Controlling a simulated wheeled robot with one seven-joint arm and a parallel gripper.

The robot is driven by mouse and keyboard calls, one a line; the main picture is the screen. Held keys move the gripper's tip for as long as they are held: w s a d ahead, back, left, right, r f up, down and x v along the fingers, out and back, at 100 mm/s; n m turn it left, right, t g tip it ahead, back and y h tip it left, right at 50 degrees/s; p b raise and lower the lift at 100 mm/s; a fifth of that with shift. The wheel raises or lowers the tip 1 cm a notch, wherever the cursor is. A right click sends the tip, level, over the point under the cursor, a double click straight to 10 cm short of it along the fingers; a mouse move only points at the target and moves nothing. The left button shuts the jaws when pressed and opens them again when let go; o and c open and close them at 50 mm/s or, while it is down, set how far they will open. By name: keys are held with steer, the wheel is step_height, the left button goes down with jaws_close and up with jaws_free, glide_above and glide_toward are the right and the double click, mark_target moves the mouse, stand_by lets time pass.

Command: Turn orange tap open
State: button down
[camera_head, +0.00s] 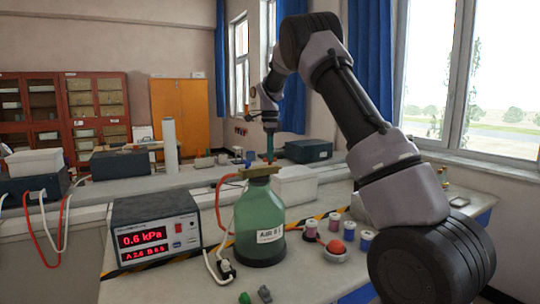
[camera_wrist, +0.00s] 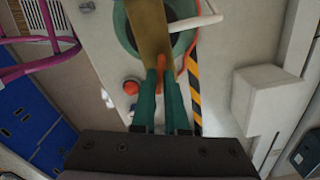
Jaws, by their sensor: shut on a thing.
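The orange tap (camera_wrist: 160,62) shows in the wrist view between my two teal fingers, at the edge of a brass-coloured top piece (camera_wrist: 150,28). My gripper (camera_wrist: 162,78) is shut on it, pointing down from above. The top piece sits on a green glass bottle (camera_head: 260,225) with a white label, upright on the bench. In the head view my gripper (camera_head: 270,158) is just above the bottle's top, and the tap cannot be made out there.
A meter box (camera_head: 155,230) reading 0.6 kPa stands left of the bottle, with hoses and cables between. Right of it are a red ball (camera_head: 337,247) in a small white dish, several spools (camera_head: 334,221) and white boxes (camera_head: 294,185). Yellow-black tape crosses the bench.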

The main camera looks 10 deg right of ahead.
steer(key=shift+n, duration=1.8)
steer(key=c, duration=0.9)
jaws_free()
steer(key=shift+c, duration=0.2)
step_height(320, 180, up, 11)
steer(key=shift+f, duration=0.1)
